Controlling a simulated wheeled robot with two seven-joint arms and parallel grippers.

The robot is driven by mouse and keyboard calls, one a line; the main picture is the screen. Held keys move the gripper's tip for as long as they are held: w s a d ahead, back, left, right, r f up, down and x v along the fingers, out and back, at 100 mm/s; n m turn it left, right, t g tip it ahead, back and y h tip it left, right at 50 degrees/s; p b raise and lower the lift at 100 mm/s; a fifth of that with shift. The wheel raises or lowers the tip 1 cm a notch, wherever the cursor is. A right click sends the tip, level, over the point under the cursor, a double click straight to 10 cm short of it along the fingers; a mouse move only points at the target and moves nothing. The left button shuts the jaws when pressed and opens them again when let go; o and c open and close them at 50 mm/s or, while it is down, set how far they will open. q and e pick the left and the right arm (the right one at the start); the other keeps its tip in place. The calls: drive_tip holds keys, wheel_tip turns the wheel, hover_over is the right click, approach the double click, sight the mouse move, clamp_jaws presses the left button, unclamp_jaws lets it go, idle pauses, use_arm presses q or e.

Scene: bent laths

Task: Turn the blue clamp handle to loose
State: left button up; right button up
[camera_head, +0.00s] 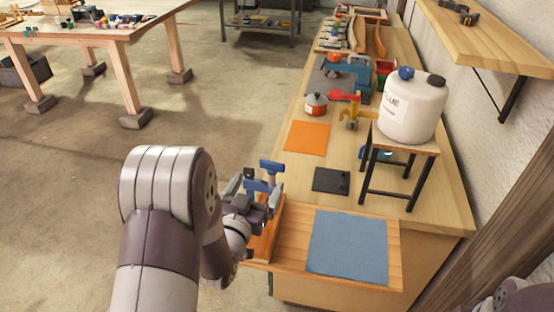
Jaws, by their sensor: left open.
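A blue clamp handle (271,166) stands up at the left edge of the bench, above a wooden piece (267,236). A second blue clamp part (258,186) shows just below and left of it, among my gripper's fingers. My left gripper (253,191) is open, its fingers around or right beside this lower blue part; I cannot tell whether they touch it. My gripper and wrist hide the lower part of the clamp. My right gripper is out of view.
A blue cloth (347,246) lies on the board to the right. A dark flat pad (331,180), an orange mat (307,138), and a stand (405,170) with a white glue tank (411,108) are further back. The floor left of the bench is open.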

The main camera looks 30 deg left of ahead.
sight(272, 167)
use_arm(q)
drive_tip(key=w, duration=0.6)
drive_tip(key=w+p, duration=0.1)
drive_tip(key=w, duration=0.2)
drive_tip(key=shift+w+a, duration=0.35)
drive_tip(key=shift+a, duration=0.05)
drive_tip(key=shift+w+d, duration=0.15)
drive_tip(key=shift+w, duration=0.15)
drive_tip(key=c, duration=1)
